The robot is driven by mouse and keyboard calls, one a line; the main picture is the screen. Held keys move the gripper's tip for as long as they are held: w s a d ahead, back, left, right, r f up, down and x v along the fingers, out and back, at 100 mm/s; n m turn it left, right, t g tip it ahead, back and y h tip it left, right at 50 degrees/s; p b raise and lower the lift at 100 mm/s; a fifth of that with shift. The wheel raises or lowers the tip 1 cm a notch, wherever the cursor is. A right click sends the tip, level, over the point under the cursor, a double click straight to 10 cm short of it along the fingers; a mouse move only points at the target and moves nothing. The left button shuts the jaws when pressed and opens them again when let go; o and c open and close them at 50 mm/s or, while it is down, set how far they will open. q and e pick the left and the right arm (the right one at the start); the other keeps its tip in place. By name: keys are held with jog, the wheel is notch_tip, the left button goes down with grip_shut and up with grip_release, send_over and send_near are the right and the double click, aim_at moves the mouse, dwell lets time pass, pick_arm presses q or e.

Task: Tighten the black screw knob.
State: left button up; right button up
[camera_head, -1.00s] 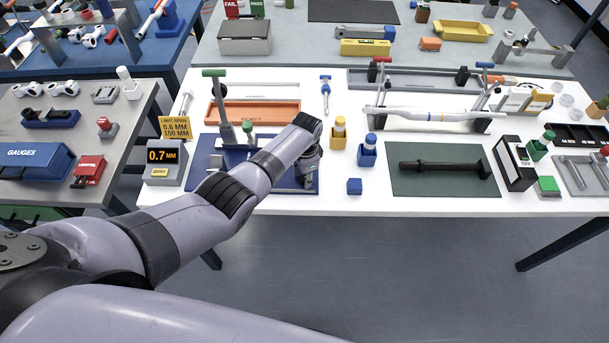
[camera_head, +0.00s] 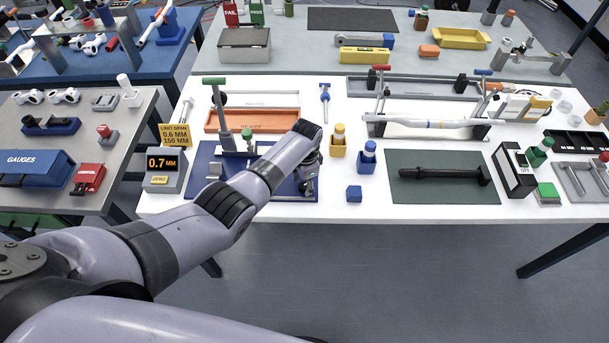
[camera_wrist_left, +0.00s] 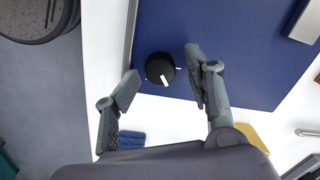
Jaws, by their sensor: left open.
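In the left wrist view, the black screw knob (camera_wrist_left: 160,68) with a white pointer mark sits at the edge of the blue plate (camera_wrist_left: 225,75). My left gripper (camera_wrist_left: 163,64) is open, its two fingers on either side of the knob with gaps to it. In the head view, my left gripper (camera_head: 307,180) points down over the right end of the blue plate (camera_head: 207,158). The knob is hidden there behind my wrist and gripper. My right gripper is not in view.
A display reading 0.7 mm (camera_head: 163,170) stands left of the plate. A blue block (camera_head: 354,193) and blue and yellow holders (camera_head: 366,157) stand to the right. A green mat (camera_head: 440,192) bears a black bar (camera_head: 445,172). An orange tray (camera_head: 250,121) lies behind.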

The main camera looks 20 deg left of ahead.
aim_at(304, 186)
pick_arm(q)
jog(key=shift+s+d+r, duration=0.1)
jog(key=shift+s+r, duration=0.05)
jog(key=shift+r, duration=3.6)
